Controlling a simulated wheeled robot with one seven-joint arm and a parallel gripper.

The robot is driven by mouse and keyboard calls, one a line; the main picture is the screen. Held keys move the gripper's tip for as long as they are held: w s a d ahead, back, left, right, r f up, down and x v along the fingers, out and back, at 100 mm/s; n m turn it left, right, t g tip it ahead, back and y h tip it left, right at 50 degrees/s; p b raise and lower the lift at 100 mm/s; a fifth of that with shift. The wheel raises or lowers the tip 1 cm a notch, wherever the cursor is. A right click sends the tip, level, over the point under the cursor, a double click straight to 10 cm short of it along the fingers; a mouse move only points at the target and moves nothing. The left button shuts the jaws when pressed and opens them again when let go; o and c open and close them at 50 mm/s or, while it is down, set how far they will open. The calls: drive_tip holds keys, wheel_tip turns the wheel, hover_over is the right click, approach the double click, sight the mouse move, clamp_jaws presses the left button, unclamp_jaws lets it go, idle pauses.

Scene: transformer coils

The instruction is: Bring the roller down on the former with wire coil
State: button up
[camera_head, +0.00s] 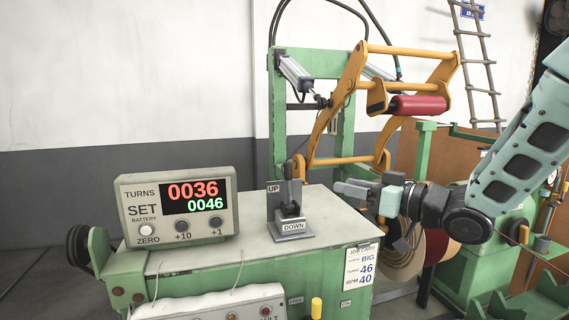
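The red roller (418,105) sits high on a yellow swing frame (352,88), well above the former with wire coil (401,262). The former is partly hidden behind the green cabinet and my arm. A lever (290,192) stands about upright on a grey base on the cabinet top, between the UP plate (274,188) and the DOWN plate (292,226). My gripper (347,189) is to the right of the lever, apart from it, with its fingers pointing left. The fingers overlap in this view, so their opening is unclear. No held object shows.
A counter box (178,206) on the left of the cabinet top (245,240) reads 0036 turns and 0046 set. A job card (361,267) hangs on the cabinet's right side. A green post frame (278,110) stands behind. The cabinet top around the lever base is clear.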

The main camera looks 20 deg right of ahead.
sight(291, 171)
drive_tip(key=p+x, duration=0.1)
drive_tip(key=x, duration=0.4)
drive_tip(key=p+x, duration=0.2)
drive_tip(key=x, duration=0.4)
drive_tip(key=p+x, duration=0.1)
drive_tip(key=x, duration=0.5)
drive_tip(key=shift+w+r, duration=0.1)
drive_tip(key=shift+r, duration=0.2)
clamp_jaws()
